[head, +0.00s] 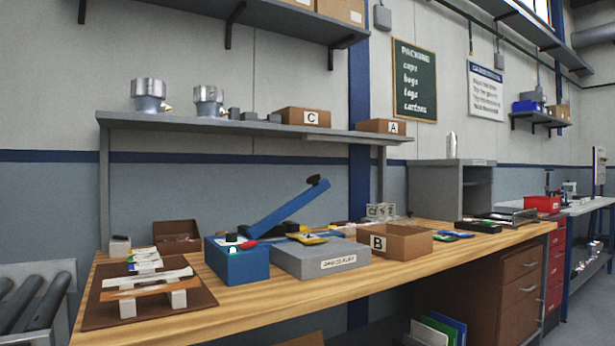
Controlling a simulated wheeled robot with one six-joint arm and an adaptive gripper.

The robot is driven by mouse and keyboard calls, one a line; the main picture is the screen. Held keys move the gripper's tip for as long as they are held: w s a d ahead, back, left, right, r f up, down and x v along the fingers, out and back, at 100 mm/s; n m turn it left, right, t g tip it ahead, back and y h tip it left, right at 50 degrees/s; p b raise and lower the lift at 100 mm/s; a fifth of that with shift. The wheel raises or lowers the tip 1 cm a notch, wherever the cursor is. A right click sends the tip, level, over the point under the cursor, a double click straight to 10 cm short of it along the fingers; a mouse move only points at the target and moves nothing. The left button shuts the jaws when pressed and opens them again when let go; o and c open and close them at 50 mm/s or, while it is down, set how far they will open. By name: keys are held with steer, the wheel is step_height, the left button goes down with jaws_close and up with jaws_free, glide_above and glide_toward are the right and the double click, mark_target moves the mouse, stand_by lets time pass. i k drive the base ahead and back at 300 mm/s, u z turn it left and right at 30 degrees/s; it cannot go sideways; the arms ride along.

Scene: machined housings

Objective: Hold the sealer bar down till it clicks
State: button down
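The sealer stands on the wooden bench at the middle left. Its blue base (238,266) has a black knob on top and a small pale light on its front. The blue sealer bar (287,210) is raised, slanting up to the right, with a black grip at its upper end. A grey block (322,260) with a label, too small to read surely, adjoins the base on the right. A yellow packet (306,238) lies on this block under the bar. A red piece (248,244) shows at the base's top right. My gripper is not in view.
A brown mat (110,313) with parts on a rack lies left of the sealer. An open box marked B (408,243) stands right of the grey block. A shelf (255,126) hangs above and behind. The bench front (260,306) is clear.

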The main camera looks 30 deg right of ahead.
mark_target(290, 208)
steer(key=u, duration=0.05)
steer(key=k, duration=0.65)
steer(key=z, duration=0.65)
steer(key=i, duration=1.1)
steer(key=u, duration=0.5)
steer(key=i, duration=0.5)
steer(key=u, duration=0.45)
